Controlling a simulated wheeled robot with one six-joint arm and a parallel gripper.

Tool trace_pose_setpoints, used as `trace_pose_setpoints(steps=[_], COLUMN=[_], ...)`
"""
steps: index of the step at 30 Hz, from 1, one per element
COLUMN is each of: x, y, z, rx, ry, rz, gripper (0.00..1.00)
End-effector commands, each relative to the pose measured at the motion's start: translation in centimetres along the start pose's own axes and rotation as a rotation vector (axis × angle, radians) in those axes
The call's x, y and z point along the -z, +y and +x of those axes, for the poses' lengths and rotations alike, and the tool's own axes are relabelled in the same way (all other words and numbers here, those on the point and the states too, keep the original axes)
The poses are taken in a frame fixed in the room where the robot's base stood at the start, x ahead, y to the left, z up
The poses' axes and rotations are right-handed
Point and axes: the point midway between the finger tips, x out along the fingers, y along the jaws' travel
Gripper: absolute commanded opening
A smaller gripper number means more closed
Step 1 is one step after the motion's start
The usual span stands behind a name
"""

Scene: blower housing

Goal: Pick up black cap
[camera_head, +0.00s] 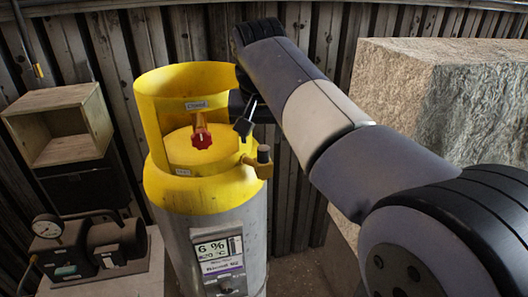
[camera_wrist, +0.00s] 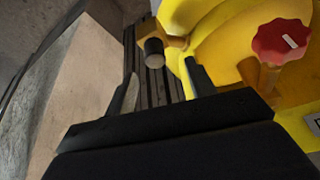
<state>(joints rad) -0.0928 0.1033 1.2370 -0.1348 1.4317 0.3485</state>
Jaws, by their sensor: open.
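The black cap (camera_head: 263,153) sits on a brass side fitting (camera_head: 262,170) at the right of the yellow cylinder top. In the wrist view the cap (camera_wrist: 154,47) is a small dark cylinder with a paler end face, beside its brass stem (camera_wrist: 177,42). My gripper (camera_head: 244,122) is above and slightly left of the cap in the head view. In the wrist view its two black fingers (camera_wrist: 160,80) are apart with nothing held between them. The cap shows just beyond the fingertips, in line with the gap. I see no contact with it.
The yellow collar (camera_head: 185,80) stands around a red valve knob (camera_head: 201,137), close to my gripper. A large stone block (camera_head: 440,95) is at the right. A wooden box (camera_head: 60,125) and a pump with a gauge (camera_head: 75,250) are at the left.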

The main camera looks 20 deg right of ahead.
Motion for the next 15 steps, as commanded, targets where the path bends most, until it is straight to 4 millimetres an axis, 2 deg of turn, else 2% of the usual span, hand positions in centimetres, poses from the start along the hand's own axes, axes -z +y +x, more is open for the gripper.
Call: trace_pose_setpoints(steps=[5,12,15], x=[-0.1,-0.2,-0.1], y=[0.4,0.8,0.8], z=[1.5,4.8,5.3], rx=[-0.002,-0.001,0.000], ry=[-0.004,-0.004,0.000], rz=[0.000,0.000,0.000], gripper=[0.52,0.52,0.52])
